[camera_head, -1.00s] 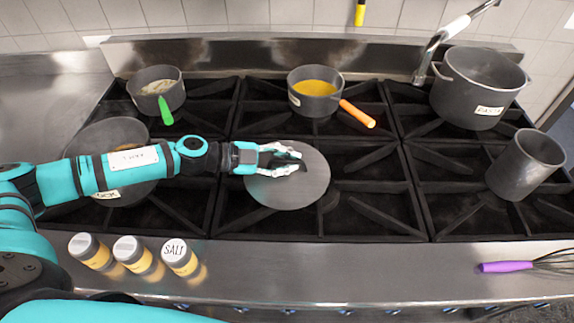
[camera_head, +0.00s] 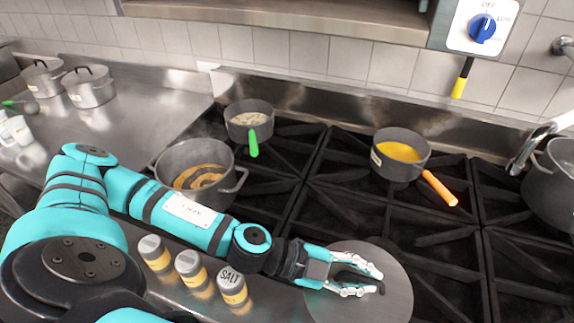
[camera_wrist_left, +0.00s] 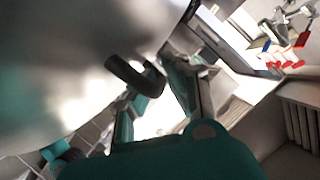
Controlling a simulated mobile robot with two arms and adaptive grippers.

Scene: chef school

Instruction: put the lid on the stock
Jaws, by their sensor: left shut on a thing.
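The stock looks to be in the grey pot (camera_head: 227,163) with brown swirled contents, at the left of the stove in the head view; its top is uncovered. The lid (camera_head: 388,303) is a flat grey disc over the front of the stove, right of that pot and apart from it. My left gripper (camera_head: 372,282) is shut on the lid's dark handle. In the left wrist view the lid (camera_wrist_left: 75,50) fills the upper left, with its curved handle (camera_wrist_left: 130,76) between my fingers (camera_wrist_left: 158,105). My right gripper is out of view.
Shakers (camera_head: 188,265), one marked SALT, stand in front of the stock pot, by my left forearm. A green-handled pan (camera_head: 246,128) stands behind it. An orange-handled pan (camera_head: 392,168) with yellow contents is at the back. Two lidded pots (camera_head: 90,88) stand far left.

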